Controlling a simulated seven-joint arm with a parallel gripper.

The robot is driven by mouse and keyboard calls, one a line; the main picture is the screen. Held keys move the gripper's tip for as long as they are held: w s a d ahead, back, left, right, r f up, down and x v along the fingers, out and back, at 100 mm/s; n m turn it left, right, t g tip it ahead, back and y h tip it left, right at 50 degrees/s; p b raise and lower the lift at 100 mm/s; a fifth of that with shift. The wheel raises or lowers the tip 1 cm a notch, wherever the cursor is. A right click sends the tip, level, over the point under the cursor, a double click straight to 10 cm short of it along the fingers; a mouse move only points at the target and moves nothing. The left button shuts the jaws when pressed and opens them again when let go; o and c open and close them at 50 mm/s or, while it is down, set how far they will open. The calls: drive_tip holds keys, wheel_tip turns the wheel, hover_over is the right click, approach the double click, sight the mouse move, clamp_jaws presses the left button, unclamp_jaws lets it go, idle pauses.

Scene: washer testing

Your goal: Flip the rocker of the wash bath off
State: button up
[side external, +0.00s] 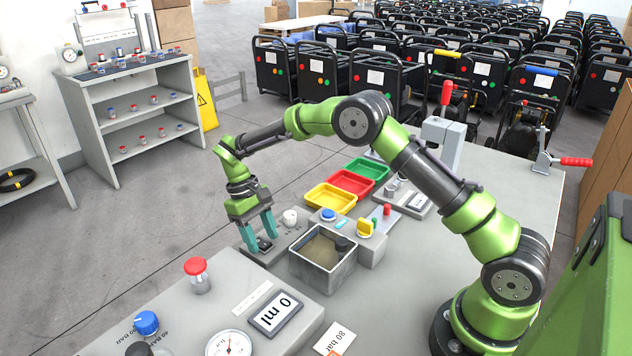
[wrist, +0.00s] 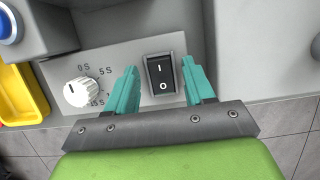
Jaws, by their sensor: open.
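The black rocker (wrist: 161,76), marked I and O, sits on a grey panel (wrist: 120,58) in the wrist view. The I end is farther from my gripper's palm and the O end nearer. I cannot tell which end is pressed in. My gripper (wrist: 159,66) is open, with one teal finger on each side of the rocker and nothing held. In the side view my gripper (side external: 259,240) points down over the panel, left of the wash bath (side external: 338,276), a grey square tub. The rocker (side external: 264,244) shows small between the fingertips there.
A white timer knob (wrist: 76,92) stands left of the rocker in the wrist view. A blue button (wrist: 8,25) and a yellow tray (wrist: 22,95) are at its left edge. In the side view, red (side external: 352,184) and green (side external: 368,168) trays lie behind the bath.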

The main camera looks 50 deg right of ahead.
drive_tip(key=v, duration=1.2)
drive_tip(key=s+r+m+t, duration=0.1)
drive_tip(key=s+r+t, duration=0.2)
drive_tip(key=s, duration=0.6)
drive_tip(key=s+d+r+m+t+y, duration=0.1)
drive_tip(key=s+r+t, duration=0.3)
drive_tip(key=s, duration=0.6)
drive_tip(key=s+d+r+m+t+y, duration=0.1)
drive_tip(key=s+r+m+t, duration=0.1)
drive_tip(key=s, duration=0.7)
drive_tip(key=shift+s+r+t, duration=0.25)
drive_tip(key=shift+r+t, duration=0.5)
drive_tip(key=shift+t, duration=0.25)
